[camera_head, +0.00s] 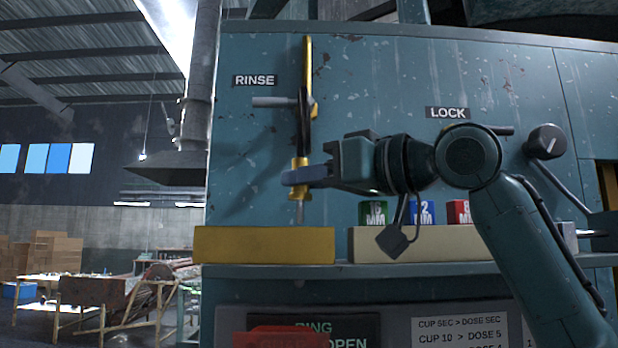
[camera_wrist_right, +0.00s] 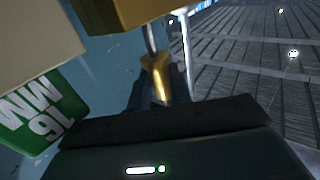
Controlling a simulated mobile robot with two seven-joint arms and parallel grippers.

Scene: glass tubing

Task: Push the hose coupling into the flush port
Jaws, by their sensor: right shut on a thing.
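My right gripper (camera_head: 308,176) comes in from the right and is shut on the brass hose coupling (camera_head: 300,163), which stands upright. The coupling also shows in the right wrist view (camera_wrist_right: 158,78), beyond the dark gripper body. A thin silver stem (camera_head: 299,213) runs down from it to the top of a yellow block (camera_head: 265,247). The stem meets the block in the wrist view (camera_wrist_right: 130,12) too; I cannot tell how deep it goes. No separate flush port can be made out. My left gripper is not in view.
A teal panel stands behind, with a RINSE label (camera_head: 255,81), a grey handle (camera_head: 272,102), a LOCK label (camera_head: 447,113) and a dark knob (camera_head: 544,142). Green (camera_head: 373,213), blue (camera_head: 424,212) and red (camera_head: 458,212) blocks sit on a cream block (camera_head: 440,247) right of the yellow block.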

